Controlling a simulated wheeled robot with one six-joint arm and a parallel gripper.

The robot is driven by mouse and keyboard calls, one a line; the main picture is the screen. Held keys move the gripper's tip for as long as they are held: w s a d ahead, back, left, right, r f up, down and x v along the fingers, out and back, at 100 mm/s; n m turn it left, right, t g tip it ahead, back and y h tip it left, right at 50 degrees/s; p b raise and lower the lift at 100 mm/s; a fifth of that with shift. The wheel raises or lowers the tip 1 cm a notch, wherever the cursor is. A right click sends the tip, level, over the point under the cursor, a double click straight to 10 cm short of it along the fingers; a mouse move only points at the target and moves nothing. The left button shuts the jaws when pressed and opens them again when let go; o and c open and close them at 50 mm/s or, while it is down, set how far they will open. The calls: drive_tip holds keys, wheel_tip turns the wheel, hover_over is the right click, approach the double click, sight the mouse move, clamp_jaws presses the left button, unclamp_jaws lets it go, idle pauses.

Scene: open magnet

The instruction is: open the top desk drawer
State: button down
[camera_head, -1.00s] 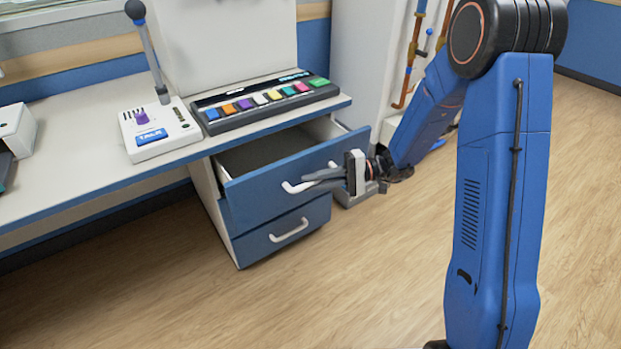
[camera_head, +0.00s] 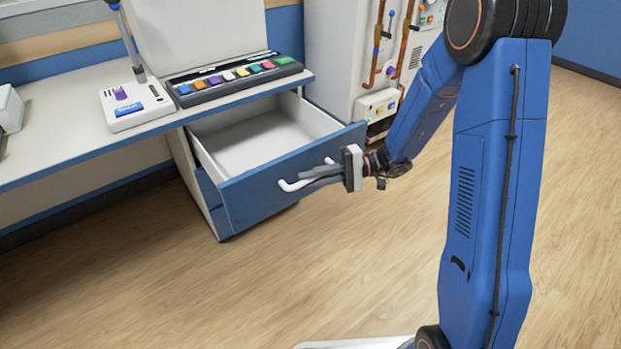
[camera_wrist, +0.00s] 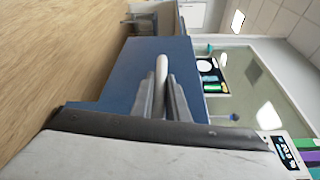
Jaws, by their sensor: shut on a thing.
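The top desk drawer (camera_head: 245,190) has a blue front and stands well out from the desk, with its pale, empty-looking inside in view. Its white handle (camera_head: 292,185) is on the blue front. My gripper (camera_head: 318,174) is shut on this handle, coming from the right. In the wrist view the two grey fingers (camera_wrist: 162,98) lie on either side of the white handle bar (camera_wrist: 161,72), against the blue drawer front (camera_wrist: 130,65). The lower drawer (camera_head: 208,190) is mostly hidden behind the top one.
The desk top (camera_head: 60,130) carries a white device with a purple knob (camera_head: 135,105) and a panel of coloured keys (camera_head: 235,78). A white cabinet with pipes (camera_head: 350,60) stands right of the desk. The wooden floor (camera_head: 250,280) in front is clear.

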drive_tip(key=c, duration=1.7)
unclamp_jaws()
drive_tip(key=shift+w+d, duration=0.1)
drive_tip(key=v, duration=1.7)
drive_tip(key=shift+d, duration=0.15)
